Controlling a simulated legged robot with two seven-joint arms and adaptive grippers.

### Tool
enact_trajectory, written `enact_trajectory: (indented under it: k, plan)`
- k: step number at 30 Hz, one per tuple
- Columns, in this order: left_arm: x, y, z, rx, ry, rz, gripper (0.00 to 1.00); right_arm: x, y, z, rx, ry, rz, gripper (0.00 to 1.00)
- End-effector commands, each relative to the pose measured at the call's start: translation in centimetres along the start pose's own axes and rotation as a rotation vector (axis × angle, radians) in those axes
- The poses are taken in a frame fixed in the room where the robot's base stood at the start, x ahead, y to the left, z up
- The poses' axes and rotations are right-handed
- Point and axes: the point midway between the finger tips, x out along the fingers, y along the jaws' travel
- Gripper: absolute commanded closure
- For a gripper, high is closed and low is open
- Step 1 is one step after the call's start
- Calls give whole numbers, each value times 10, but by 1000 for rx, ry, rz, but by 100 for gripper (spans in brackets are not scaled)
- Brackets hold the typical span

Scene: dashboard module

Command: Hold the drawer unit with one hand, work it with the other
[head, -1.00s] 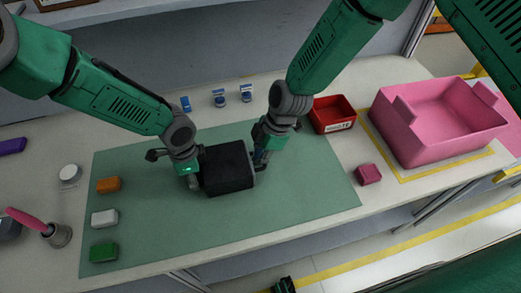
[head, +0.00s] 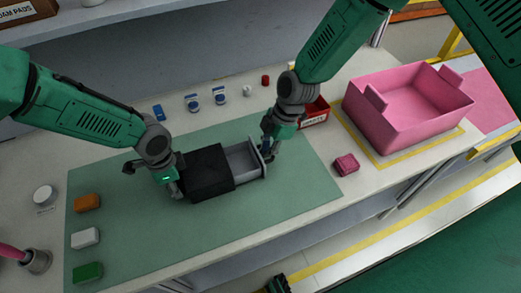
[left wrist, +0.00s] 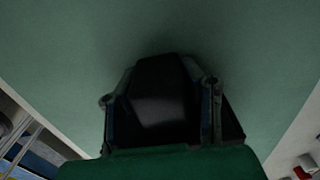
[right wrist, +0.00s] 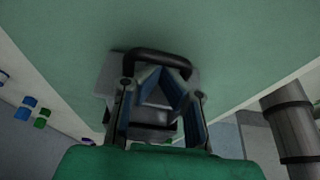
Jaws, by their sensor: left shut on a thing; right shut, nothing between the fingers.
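The drawer unit is a black box (head: 205,172) on the green mat (head: 120,230). Its grey drawer (head: 240,160) stands pulled out to the right, and the part in view looks empty. My left gripper (head: 177,187) is shut on the left end of the black box, which also shows between its fingers in the left wrist view (left wrist: 160,95). My right gripper (head: 267,152) is at the drawer's front. In the right wrist view its fingers (right wrist: 163,80) are closed together beside the dark bar handle (right wrist: 155,56); I cannot tell whether they touch it.
Orange (head: 88,203), white (head: 86,238) and green (head: 88,272) blocks lie along the mat's left side. A red bin (head: 315,112), pink block (head: 346,164) and large pink tub (head: 408,105) are at the right. Several small items stand behind the mat. The mat's front is clear.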

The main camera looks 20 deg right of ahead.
Motion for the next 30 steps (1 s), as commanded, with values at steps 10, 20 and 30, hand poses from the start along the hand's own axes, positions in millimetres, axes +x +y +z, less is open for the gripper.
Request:
enact_trajectory:
  k: [10,20,30]
  plan:
    - [0,0,1,-1,-3,1,100,-16,1,0,1,1,2,100]
    - [0,0,0,-1,-3,1,100,-78,1,3,0,3,2,100]
    - [0,0,0,0,-2,1,100,-99,1,3,1,2,-2,100]
